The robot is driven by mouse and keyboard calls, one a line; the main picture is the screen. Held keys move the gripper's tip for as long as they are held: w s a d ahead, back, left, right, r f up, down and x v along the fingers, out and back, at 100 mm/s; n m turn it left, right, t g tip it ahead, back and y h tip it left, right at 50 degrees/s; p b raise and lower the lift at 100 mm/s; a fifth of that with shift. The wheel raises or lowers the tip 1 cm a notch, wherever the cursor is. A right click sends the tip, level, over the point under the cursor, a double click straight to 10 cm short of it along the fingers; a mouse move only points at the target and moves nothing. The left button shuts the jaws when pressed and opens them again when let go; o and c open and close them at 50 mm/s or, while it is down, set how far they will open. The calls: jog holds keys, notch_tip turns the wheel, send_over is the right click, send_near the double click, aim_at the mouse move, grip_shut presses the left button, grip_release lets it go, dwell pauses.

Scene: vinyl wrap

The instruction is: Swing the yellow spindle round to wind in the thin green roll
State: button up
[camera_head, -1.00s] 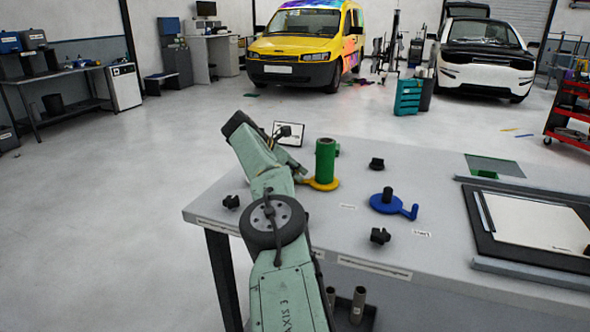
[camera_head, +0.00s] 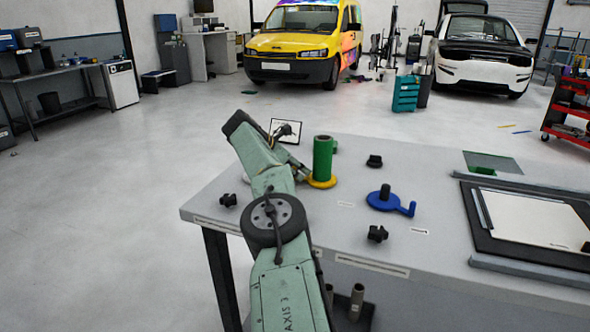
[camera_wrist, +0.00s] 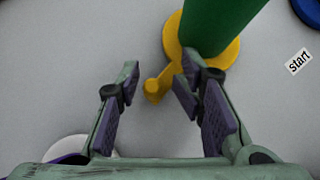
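The green roll (camera_head: 322,158) stands upright on the yellow spindle (camera_head: 322,183) near the table's far left part. In the wrist view, the green roll (camera_wrist: 219,22) and the yellow spindle's disc (camera_wrist: 172,43) are at the top. The spindle's crank arm reaches down to a rounded yellow handle (camera_wrist: 153,92). My gripper (camera_wrist: 152,82) is open, with one finger on each side of the handle; a gap shows on the left. I cannot tell whether the right finger touches the crank. In the head view, my arm hides most of the gripper and handle.
A blue crank spindle (camera_head: 384,200) with a black post stands to the right, near a "start" label (camera_wrist: 299,61). Black knobs (camera_head: 377,234) sit around it. A framed black board with a white sheet (camera_head: 530,218) lies farther right.

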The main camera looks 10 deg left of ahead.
jog(key=shift+a, duration=0.2)
jog(key=shift+s+a+r, duration=0.25)
jog(key=shift+r, duration=0.15)
jog(key=v, duration=1.1)
jog(key=shift+s, duration=0.15)
